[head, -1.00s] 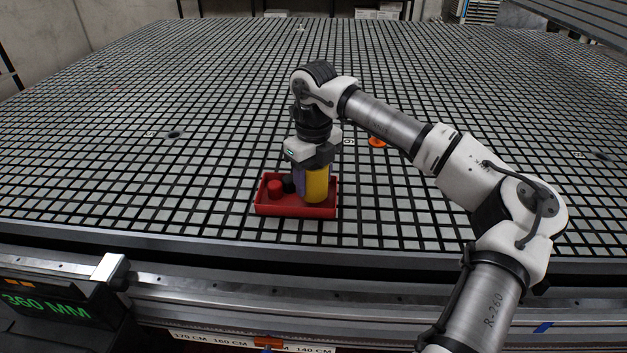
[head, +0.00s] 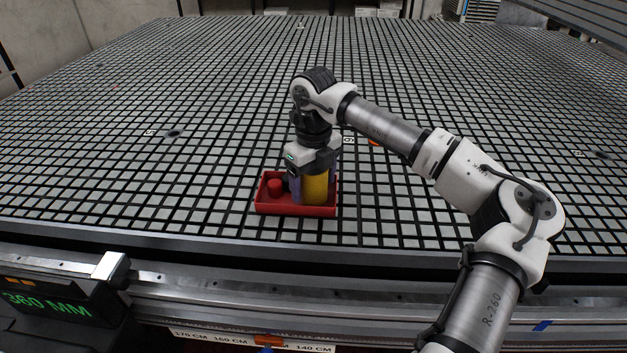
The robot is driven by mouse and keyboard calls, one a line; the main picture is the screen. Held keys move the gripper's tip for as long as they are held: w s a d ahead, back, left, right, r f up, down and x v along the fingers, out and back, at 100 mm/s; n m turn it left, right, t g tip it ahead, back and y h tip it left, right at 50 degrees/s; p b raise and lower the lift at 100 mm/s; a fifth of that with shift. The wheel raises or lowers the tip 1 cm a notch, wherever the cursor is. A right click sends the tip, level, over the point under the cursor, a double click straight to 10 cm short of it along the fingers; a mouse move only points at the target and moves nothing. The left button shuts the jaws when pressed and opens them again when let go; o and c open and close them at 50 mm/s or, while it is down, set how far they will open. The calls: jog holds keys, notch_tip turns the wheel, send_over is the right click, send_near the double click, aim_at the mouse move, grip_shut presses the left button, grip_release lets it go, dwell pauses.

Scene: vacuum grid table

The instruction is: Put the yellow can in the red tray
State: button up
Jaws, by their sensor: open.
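The yellow can (head: 315,189) stands upright inside the red tray (head: 298,211), in its right half. My gripper (head: 313,166) is directly above the can, pointing down, with its jaws open around or just over the can's top. The gripper body hides the top of the can. Its fingertips are hard to make out, and I cannot tell whether they touch the can.
A red round piece (head: 275,187) is in the tray's left part. A purple thing (head: 296,188) shows beside the can, mostly hidden. An orange thing (head: 374,142) lies behind my arm. The grid table (head: 200,190) is clear left of the tray.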

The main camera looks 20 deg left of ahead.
notch_tip(320, 180, up, 12)
jog(key=shift+r+b, duration=0.1)
jog(key=shift+b, duration=0.4)
